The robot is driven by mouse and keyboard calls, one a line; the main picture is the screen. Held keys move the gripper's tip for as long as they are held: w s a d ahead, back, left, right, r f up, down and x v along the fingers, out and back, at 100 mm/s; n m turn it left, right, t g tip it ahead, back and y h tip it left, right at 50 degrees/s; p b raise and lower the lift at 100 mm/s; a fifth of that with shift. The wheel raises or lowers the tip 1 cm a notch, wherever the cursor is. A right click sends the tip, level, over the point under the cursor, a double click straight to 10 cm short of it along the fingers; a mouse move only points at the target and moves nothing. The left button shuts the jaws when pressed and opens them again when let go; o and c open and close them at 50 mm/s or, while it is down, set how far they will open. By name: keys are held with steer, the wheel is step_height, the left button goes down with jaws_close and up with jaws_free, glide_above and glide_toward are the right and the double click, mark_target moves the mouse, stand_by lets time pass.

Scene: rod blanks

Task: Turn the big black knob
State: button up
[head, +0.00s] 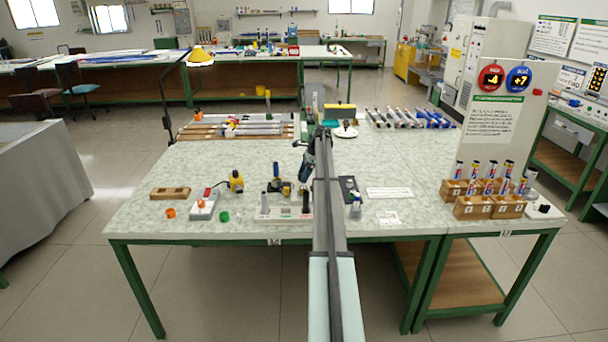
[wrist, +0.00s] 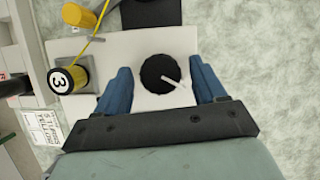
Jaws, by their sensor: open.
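The big black knob (wrist: 158,73) is round, with a white pointer directed to the lower right, and sits on a pale plate (wrist: 116,48) in the wrist view. My gripper (wrist: 160,68) is open, with one blue finger on each side of the knob and a visible gap to it on both sides. Nothing is held. In the head view my gripper (head: 308,165) is over the middle of the bench, and I cannot make out this knob there.
In the wrist view, a yellow cylinder (wrist: 78,15) and a black-and-yellow cylinder marked 3 (wrist: 68,77) stand left of the knob, with a yellow cable. In the head view, wooden blocks with tubes (head: 472,207) and a small knob box (head: 543,210) are at right. A display board (head: 497,120) stands behind.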

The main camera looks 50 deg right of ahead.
steer(key=shift+c, duration=0.5)
steer(key=c, duration=1)
steer(key=shift+o, duration=0.2)
steer(key=shift+n, duration=0.4)
steer(key=n+g, duration=0.1)
steer(key=n, duration=0.1)
steer(key=n+g+y, duration=0.1)
steer(key=n, duration=0.1)
steer(key=shift+w+d+n, duration=0.2)
steer(key=shift+n, duration=0.2)
steer(key=n+g, duration=0.1)
steer(key=n, duration=0.2)
steer(key=n+g, duration=0.1)
steer(key=n, duration=0.2)
steer(key=shift+w+n, duration=0.15)
steer(key=shift+n, duration=0.15)
steer(key=shift+g, duration=0.3)
steer(key=o, duration=1.1)
steer(key=shift+a, duration=0.1)
steer(key=shift+c, duration=0.2)
